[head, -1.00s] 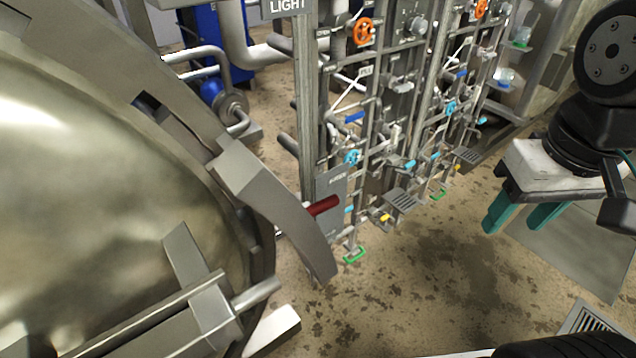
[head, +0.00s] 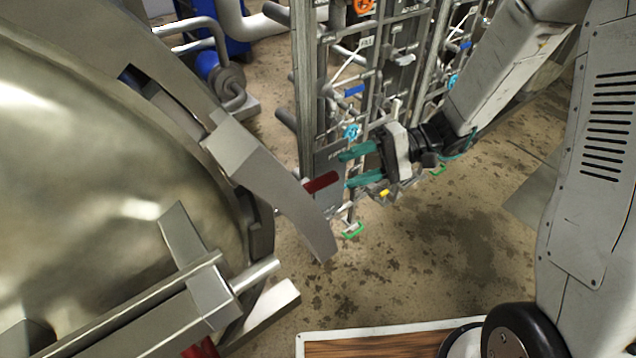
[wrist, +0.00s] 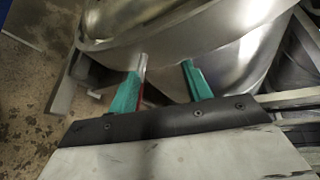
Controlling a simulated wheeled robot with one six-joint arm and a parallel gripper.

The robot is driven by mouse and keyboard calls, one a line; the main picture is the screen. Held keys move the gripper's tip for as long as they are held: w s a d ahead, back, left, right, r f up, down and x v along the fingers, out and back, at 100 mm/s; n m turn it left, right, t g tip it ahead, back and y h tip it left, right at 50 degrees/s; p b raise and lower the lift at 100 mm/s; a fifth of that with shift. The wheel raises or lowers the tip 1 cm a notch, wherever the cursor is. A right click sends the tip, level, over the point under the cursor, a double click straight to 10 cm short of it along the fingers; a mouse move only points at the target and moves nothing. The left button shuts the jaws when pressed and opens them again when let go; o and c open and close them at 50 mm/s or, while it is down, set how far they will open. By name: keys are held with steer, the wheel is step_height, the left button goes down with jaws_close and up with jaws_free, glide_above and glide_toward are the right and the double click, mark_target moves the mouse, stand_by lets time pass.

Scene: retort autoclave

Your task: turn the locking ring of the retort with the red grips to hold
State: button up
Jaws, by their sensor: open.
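The retort's domed steel door (head: 90,150) fills the left of the head view, with its steel locking ring (head: 95,50) around it. A red grip (head: 321,182) sticks out beyond a curved steel plate (head: 272,185) at the door's right edge. A second red part (head: 200,348) shows at the bottom, mostly hidden. My gripper (head: 346,169) is open, its teal fingers pointing left at the red grip's outer end. In the wrist view the fingers (wrist: 163,64) are apart, with a red sliver (wrist: 143,92) beside the left one. I cannot tell whether they touch.
A rack of pipes and valves (head: 352,90) stands behind my gripper, close to it in the picture. A steel bar assembly (head: 150,310) crosses the door's lower part. A wooden board with a white rim (head: 385,345) lies at the bottom. The floor between (head: 420,260) is clear.

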mark_target(327, 184)
steer(key=w+f+m+t, duration=0.1)
steer(key=w+f+t, duration=0.1)
steer(key=f, duration=0.2)
steer(key=w+f+m+t+y, duration=0.1)
steer(key=w+f+t, duration=0.1)
steer(key=f, duration=0.2)
steer(key=w+f+m+t, duration=0.2)
steer(key=f, duration=0.2)
steer(key=shift+w+d+f+y, duration=0.2)
steer(key=shift+w+f+y, duration=0.05)
steer(key=shift+f+y, duration=0.15)
steer(key=a, duration=0.2)
steer(key=w+a, duration=0.1)
steer(key=a, duration=0.4)
steer(key=shift+w+a+f, duration=0.25)
jaws_close()
